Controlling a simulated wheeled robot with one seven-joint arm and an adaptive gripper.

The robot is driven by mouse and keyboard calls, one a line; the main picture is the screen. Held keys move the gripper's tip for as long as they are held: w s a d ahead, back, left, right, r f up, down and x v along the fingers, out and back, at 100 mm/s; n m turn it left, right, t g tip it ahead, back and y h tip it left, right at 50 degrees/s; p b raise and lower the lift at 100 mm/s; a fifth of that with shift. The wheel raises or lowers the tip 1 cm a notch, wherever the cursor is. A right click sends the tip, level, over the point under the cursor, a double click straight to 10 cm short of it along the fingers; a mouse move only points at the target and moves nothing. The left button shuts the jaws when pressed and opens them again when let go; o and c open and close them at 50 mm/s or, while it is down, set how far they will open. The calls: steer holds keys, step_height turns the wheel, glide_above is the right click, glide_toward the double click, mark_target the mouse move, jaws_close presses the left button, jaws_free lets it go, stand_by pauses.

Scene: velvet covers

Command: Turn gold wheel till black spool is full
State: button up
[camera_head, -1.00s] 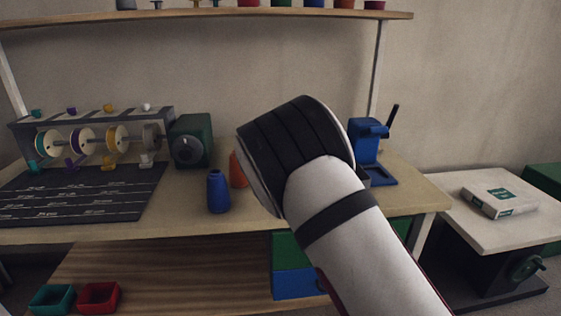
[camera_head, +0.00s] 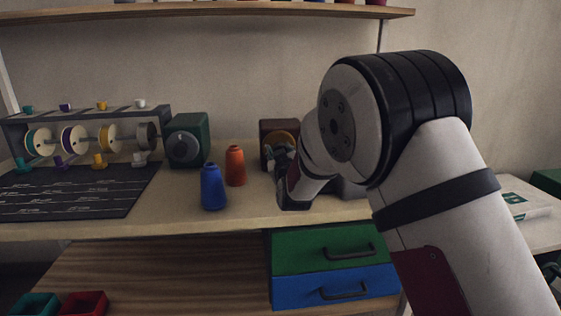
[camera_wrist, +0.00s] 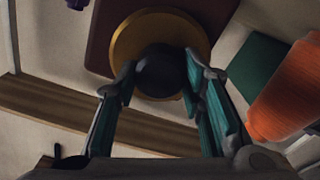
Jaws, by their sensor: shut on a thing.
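The gold wheel (camera_head: 281,139) is on the front of a dark brown box (camera_head: 270,128) on the bench, partly hidden by my gripper (camera_head: 281,156). In the wrist view the gold wheel (camera_wrist: 124,44) shows behind a dark round knob (camera_wrist: 160,74). The teal-padded fingers of my gripper (camera_wrist: 159,72) stand on either side of the knob and are shut on it. No clearly black spool can be made out; I cannot tell whether the dark grey spool (camera_head: 146,135) at the rack's right end is the one named, nor how full it is.
An orange cone (camera_head: 235,165) and a blue cone (camera_head: 212,187) stand left of my gripper. A green box with a dial (camera_head: 188,140), a spool rack (camera_head: 80,118) and a black mat (camera_head: 70,193) are farther left. Green and blue drawers (camera_head: 310,253) are below.

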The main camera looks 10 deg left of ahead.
steer(key=m+b, duration=0.4)
steer(key=shift+f+m, duration=0.2)
steer(key=shift+m, duration=0.2)
stand_by(0.4)
steer(key=o, duration=1.1)
steer(key=shift+o, duration=0.2)
steer(key=shift+r, duration=0.1)
steer(key=v, duration=1.2)
steer(key=shift+d, duration=0.1)
